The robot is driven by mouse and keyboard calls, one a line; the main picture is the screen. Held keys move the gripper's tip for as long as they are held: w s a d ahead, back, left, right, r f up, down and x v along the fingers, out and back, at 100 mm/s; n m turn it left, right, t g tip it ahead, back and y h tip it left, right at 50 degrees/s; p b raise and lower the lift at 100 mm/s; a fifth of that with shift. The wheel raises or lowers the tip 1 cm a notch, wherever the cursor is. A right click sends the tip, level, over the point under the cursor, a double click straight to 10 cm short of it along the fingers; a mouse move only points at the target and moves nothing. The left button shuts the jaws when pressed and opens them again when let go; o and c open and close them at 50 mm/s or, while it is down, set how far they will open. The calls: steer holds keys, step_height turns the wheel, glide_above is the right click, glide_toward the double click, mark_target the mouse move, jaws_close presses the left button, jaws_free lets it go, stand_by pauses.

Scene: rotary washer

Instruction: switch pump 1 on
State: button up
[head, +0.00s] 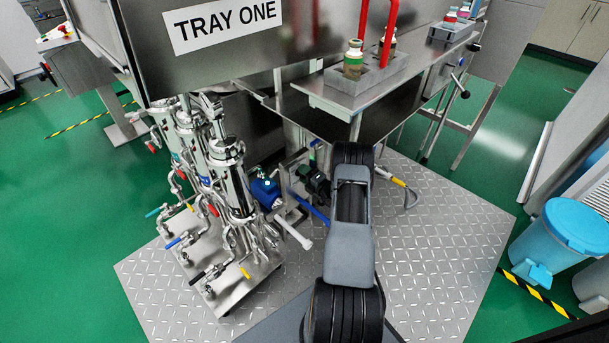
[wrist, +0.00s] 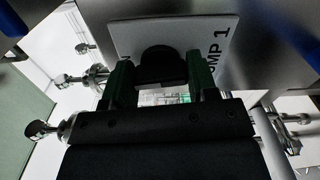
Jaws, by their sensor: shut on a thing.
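In the wrist view, a black rotary knob (wrist: 162,66) sits on a white label plate (wrist: 207,38) whose visible lettering ends in "UMP 1". My gripper (wrist: 160,78) has its two dark green fingers on either side of the knob and is shut on it. The knob's lower part and pointer position are hard to make out in the shade. In the head view, my arm reaches under the steel bench, and the knob and its label cannot be made out there.
A blue motor unit (head: 265,190) stands left of my arm, beside upright steel cylinders (head: 232,180) with coloured valve handles. A steel tray (head: 365,80) holding bottles is above. Steel fittings (wrist: 97,77) flank my gripper. A blue bin (head: 575,230) stands at right.

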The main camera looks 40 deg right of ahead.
steer(key=shift+m, duration=0.6)
steer(key=o, duration=0.9)
steer(key=s+p, duration=0.1)
steer(key=s, duration=0.3)
steer(key=s+d+p, duration=0.1)
steer(key=s, duration=0.4)
steer(key=s+d, duration=0.1)
steer(key=s, duration=0.3)
steer(key=shift+s+d+p, duration=0.2)
steer(key=shift+s+p, duration=0.15)
steer(key=shift+p, duration=0.05)
